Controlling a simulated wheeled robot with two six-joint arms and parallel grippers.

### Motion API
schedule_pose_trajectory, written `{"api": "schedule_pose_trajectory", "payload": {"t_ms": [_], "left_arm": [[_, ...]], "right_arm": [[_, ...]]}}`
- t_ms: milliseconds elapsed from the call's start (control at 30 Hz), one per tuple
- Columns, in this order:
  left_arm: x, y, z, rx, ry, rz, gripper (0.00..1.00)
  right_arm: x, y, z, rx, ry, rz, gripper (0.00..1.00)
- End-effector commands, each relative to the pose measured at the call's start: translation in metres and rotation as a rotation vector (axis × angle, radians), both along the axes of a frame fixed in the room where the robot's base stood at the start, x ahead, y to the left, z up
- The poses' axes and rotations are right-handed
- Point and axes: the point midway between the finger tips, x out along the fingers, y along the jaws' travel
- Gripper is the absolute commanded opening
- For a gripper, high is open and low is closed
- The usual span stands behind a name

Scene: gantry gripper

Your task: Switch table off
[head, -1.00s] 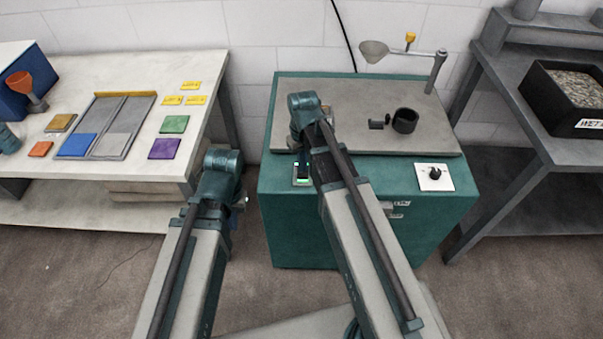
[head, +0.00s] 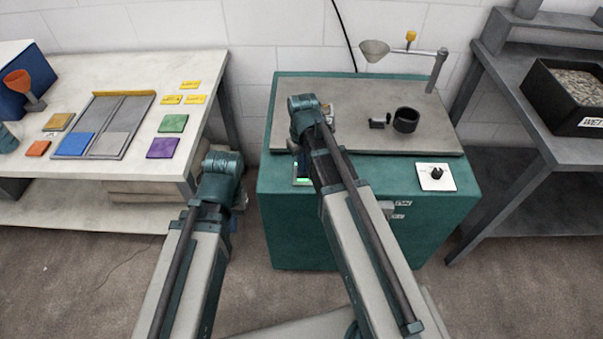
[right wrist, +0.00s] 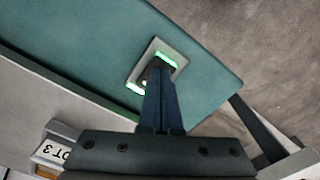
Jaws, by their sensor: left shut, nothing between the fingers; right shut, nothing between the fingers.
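The table is a green cabinet (head: 350,235) with a grey top, standing ahead of me. Its switch (head: 302,181) is a small plate at the front left of the green surface, with a lit green strip. In the right wrist view the switch plate (right wrist: 166,57) shows green light at both ends. My right gripper (right wrist: 159,72) is shut and empty, its fingertips over the middle of the plate; I cannot tell whether they touch it. In the head view my right arm partly covers the switch. My left gripper (head: 237,212) is shut, left of the cabinet, mostly hidden by its wrist.
A dial on a white plate (head: 436,177) sits at the cabinet's right. A white table (head: 60,130) stands left, a grey bench (head: 520,110) with a black tray right.

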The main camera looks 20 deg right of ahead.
Motion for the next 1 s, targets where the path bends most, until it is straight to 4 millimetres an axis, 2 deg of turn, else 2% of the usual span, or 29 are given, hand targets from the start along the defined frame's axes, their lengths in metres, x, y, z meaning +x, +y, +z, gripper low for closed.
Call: {"api": "schedule_pose_trajectory", "payload": {"t_ms": [600,767,1000], "left_arm": [[0.0,0.0,-0.01,0.0,0.0,0.0,0.0],[0.0,0.0,-0.006,0.0,0.0,0.0,0.0],[0.0,0.0,0.01,0.0,0.0,0.0,0.0]], "right_arm": [[0.0,0.0,-0.01,0.0,0.0,0.0,0.0],[0.0,0.0,-0.006,0.0,0.0,0.0,0.0],[0.0,0.0,0.011,0.0,0.0,0.0,0.0]]}}
